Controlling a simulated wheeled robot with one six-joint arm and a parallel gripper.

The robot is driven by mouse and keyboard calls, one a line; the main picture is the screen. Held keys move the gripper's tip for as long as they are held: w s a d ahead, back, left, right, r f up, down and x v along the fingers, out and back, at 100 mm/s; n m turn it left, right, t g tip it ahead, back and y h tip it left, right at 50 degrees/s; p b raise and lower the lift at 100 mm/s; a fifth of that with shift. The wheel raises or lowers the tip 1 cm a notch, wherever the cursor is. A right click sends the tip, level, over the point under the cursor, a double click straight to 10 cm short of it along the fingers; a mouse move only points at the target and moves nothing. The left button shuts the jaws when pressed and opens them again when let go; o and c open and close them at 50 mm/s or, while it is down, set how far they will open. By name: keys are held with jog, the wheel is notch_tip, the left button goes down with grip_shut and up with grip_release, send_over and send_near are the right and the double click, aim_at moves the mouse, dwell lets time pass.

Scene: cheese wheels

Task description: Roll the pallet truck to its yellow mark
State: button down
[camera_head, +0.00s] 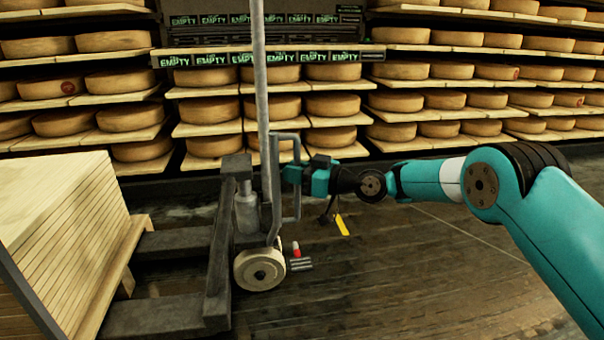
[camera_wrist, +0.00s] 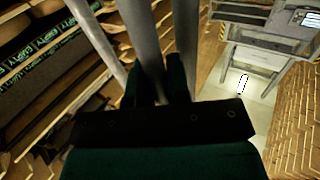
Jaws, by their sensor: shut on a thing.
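The pallet truck (camera_head: 222,245) stands left of centre in the head view, with a dark grey frame, forks to the left, a pale wheel and a tall grey handle post (camera_head: 261,90). A looped grey bar stands beside the post. My gripper (camera_head: 297,174) is shut on this bar, at the truck's right side. In the wrist view my gripper (camera_wrist: 160,88) has its two dark fingers around a grey bar (camera_wrist: 146,40). A yellow mark (camera_head: 342,224) shows on the floor right of the truck, below my arm.
A stack of pale boards (camera_head: 60,220) stands at the left by the forks. Shelves of cheese wheels (camera_head: 335,103) line the back wall, with signs reading EMPTY (camera_head: 210,59). Dark wooden floor (camera_head: 400,290) is open at front right. The wrist view shows a grey metal table (camera_wrist: 255,55).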

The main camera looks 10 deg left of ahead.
jog(key=shift+s+a+g, duration=0.2)
jog(key=shift+s+g, duration=0.1)
jog(key=shift+s, duration=0.05)
jog(key=c, duration=1.1)
grip_release()
jog(key=shift+d, duration=0.2)
jog(key=shift+w, duration=0.1)
jog(key=shift+d, duration=0.1)
jog(key=p+v, duration=0.5)
jog(key=v, duration=1.2)
jog(key=shift+f, duration=0.2)
jog(key=shift+d, duration=0.15)
